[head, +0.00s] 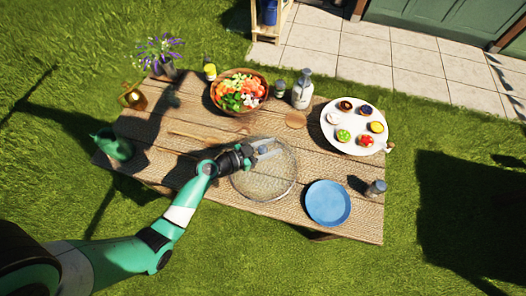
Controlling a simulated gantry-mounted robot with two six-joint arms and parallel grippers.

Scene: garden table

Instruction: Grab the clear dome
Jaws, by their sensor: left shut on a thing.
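The clear dome (266,184) is a see-through round cover near the middle of the wooden table, and the table planks show through it. My left gripper (265,151) reaches over the dome from the left and is shut on the small knob at its top. Whether the dome rests on the table or is slightly raised I cannot tell. My right gripper is not in view.
A blue plate (328,203) lies right of the dome on the table (180,150). A white platter (333,133) of several small cakes and a salad bowl (218,98) stand behind. A grey shaker (375,189), white bottle (302,90) and green watering can (113,145) stand around.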

